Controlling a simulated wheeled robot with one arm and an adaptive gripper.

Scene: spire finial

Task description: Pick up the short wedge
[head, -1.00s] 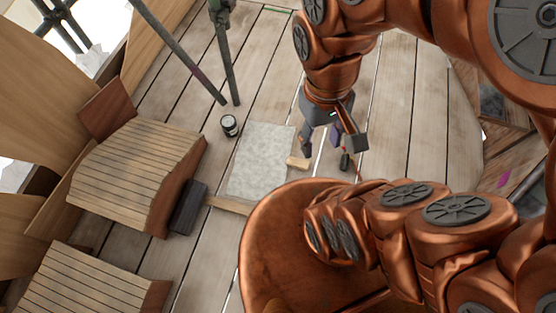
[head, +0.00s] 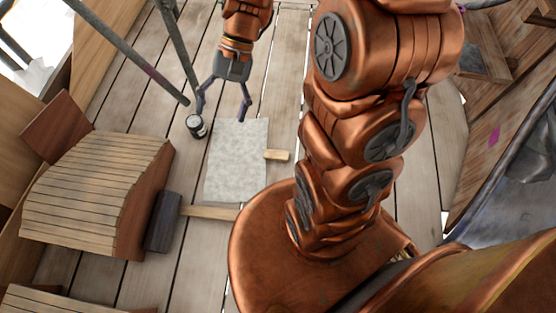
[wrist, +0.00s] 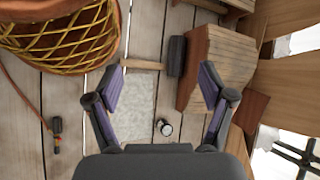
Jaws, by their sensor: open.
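A small pale wooden block (head: 277,155), which looks like the short wedge, lies on the plank floor at the right edge of a grey mat (head: 236,175). My gripper (head: 222,106) is open and empty. In the head view it shows over the far end of the mat, to the upper left of the wedge and apart from it. In the wrist view the open fingers (wrist: 160,80) frame the mat (wrist: 138,98). I cannot make out the wedge there; the left finger may hide it.
A dark can (head: 196,126) stands near the gripper's left fingertip. A mallet (head: 162,222) lies below the mat, its handle pointing right. Slatted wooden pieces (head: 95,190) fill the left. Metal poles (head: 130,50) stand upper left. Planks right of the wedge are clear.

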